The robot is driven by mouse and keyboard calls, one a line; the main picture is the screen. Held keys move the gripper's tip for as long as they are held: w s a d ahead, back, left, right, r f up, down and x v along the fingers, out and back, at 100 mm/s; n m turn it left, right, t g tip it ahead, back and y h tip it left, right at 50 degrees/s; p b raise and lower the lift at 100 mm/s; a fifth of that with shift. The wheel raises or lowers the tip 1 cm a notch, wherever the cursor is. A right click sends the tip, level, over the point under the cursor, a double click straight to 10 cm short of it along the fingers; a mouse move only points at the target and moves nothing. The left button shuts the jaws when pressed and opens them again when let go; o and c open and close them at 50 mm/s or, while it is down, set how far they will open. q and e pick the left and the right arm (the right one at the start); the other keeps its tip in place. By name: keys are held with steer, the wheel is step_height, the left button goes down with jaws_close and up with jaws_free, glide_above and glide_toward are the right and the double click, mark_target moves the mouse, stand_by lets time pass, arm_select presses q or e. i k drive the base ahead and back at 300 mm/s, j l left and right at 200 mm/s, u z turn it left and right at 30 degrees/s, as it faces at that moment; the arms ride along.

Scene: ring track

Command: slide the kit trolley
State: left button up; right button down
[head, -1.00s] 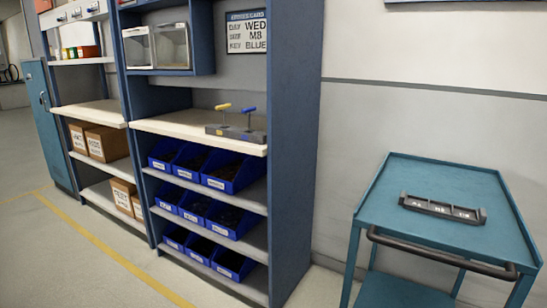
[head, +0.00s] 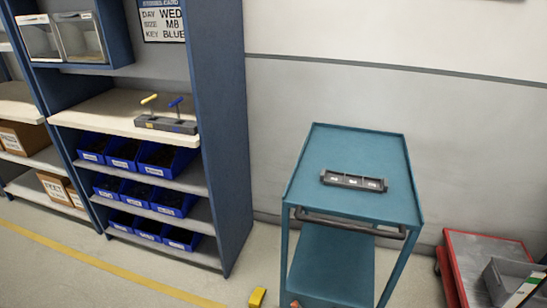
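The teal kit trolley (head: 345,240) stands against the wall, right of the blue shelving. It has a top tray, a lower shelf and a dark push handle (head: 350,223) along its near edge. A dark grey tray with several labelled compartments (head: 353,181) lies on its top; the compartments look empty, though small detail is hard to tell. Neither of my grippers shows in the head view.
Blue shelving (head: 222,150) stands at left with blue bins (head: 166,160) and a holder with yellow and blue T-handled keys (head: 165,124). A yellow block (head: 257,297) lies on the floor. A red cart (head: 462,262) carrying a grey box (head: 508,277) stands at right.

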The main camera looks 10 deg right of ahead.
mark_target(333, 265)
steer(key=k+z, duration=0.1)
steer(key=z, duration=0.9)
